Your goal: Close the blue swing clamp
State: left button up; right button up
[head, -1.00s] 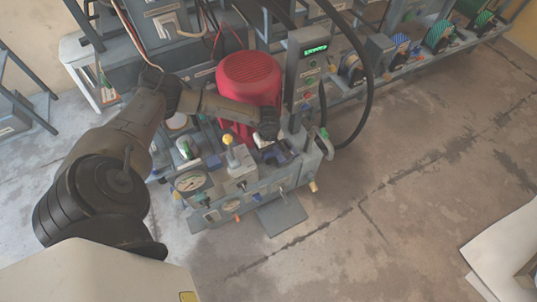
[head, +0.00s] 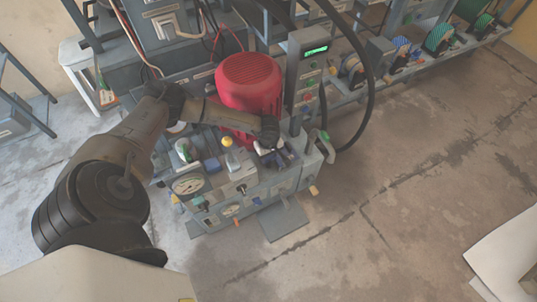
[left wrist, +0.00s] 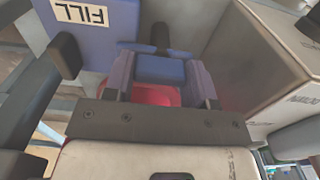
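My left gripper (head: 283,158) is low over the right part of the machine's front bench (head: 262,190), beside the red motor-like housing (head: 248,82). In the left wrist view its two bluish fingers (left wrist: 160,88) stand apart. A blue block (left wrist: 160,69) with a dark knob behind it lies between or just beyond them; I take it for part of the blue swing clamp. Whether the fingers touch it is unclear. In the head view my wrist and fingers largely hide the clamp. My right gripper is not in view.
A box marked FILL (left wrist: 88,30) is close on the left in the wrist view, and a pale labelled box (left wrist: 265,65) on the right. A yellow knob (head: 227,142), a gauge (head: 187,183) and a control post (head: 308,70) stand nearby.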

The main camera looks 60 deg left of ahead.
pick_arm(q)
jog(key=c, duration=0.4)
jog(key=n+p, duration=0.3)
jog(key=shift+r, duration=0.25)
jog(key=n+p, duration=0.4)
jog(key=shift+n, duration=0.4)
jog(key=n+p, duration=0.4)
jog(key=n, duration=0.1)
jog(key=shift+p, duration=0.35)
jog(key=n+p, duration=0.2)
jog(key=n, duration=0.1)
jog(key=shift+f+n, duration=0.1)
jog(key=shift+n, duration=0.3)
jog(key=shift+n+p, duration=0.55)
jog(key=shift+n, duration=0.05)
jog(key=shift+f, duration=0.1)
jog(key=o, duration=0.9)
